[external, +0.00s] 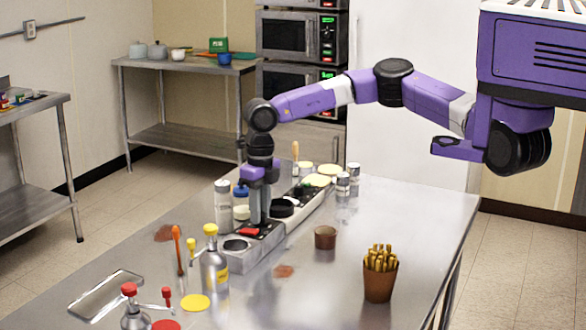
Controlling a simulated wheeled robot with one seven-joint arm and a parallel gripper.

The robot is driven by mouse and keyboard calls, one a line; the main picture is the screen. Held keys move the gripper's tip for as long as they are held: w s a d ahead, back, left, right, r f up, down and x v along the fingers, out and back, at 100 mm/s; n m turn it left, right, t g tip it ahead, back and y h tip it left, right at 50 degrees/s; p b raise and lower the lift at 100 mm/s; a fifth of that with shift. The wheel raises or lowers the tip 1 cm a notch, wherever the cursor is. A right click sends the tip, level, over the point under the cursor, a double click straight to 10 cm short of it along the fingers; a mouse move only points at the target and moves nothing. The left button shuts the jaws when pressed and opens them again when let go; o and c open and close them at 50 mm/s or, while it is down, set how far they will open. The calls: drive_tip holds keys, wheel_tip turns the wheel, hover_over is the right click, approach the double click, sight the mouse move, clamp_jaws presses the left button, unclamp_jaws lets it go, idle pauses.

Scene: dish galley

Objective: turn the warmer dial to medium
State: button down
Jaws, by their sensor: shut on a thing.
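My gripper (258,221) points straight down over the long grey unit (222,262) on the steel table. Its fingers are shut, with the tips low at the unit's top, beside a small red patch (249,232). The thing between the fingers is hidden; from its place it appears to be the warmer dial. The dial's setting and any marks cannot be read from here. A round dark-centred well (236,244) lies in the unit's near end, just in front of the gripper.
Shaker bottles (223,205) stand close left of the gripper. A yellow-capped bottle (214,265) stands in front of the unit. A brown cup (325,237) and a cup of fries (380,275) stand to the right. The table's right side is mostly clear.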

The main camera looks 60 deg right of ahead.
drive_tip(key=shift+m, duration=0.8)
drive_tip(key=c, duration=1.1)
unclamp_jaws()
drive_tip(key=shift+d+r, duration=0.15)
drive_tip(key=shift+r, duration=3.8)
